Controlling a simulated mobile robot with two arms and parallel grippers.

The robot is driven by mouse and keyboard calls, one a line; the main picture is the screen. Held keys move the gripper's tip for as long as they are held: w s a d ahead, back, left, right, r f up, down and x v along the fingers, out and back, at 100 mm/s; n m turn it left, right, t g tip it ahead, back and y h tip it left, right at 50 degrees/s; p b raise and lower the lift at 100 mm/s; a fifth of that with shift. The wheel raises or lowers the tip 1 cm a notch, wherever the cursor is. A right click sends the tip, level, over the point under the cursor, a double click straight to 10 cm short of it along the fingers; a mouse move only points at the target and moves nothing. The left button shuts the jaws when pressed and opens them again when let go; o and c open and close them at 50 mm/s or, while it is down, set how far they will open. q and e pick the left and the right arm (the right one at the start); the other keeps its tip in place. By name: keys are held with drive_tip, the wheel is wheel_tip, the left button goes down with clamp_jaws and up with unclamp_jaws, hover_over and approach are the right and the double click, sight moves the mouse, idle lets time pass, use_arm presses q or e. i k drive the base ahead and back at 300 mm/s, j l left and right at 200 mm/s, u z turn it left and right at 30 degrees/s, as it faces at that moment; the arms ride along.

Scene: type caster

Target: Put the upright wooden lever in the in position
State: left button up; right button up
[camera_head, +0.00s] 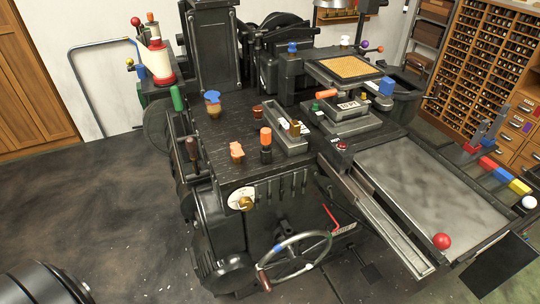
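The machine is a black type caster (225,165) with a dark top. A dark brown handle (192,147) stands upright at the left edge of its top; it looks like the wooden lever, but I cannot tell for sure. Its lower end is hidden against the dark machine side, and I cannot tell which position it is in. A green upright handle (177,98) stands just behind it. Neither of my grippers is in view, and nothing of mine touches the handles.
A grey tray (415,185) with a red ball (441,241) extends right. The dark floor (85,200) at left is open.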

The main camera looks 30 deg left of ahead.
sight(191, 146)
drive_tip(key=u, duration=1.45)
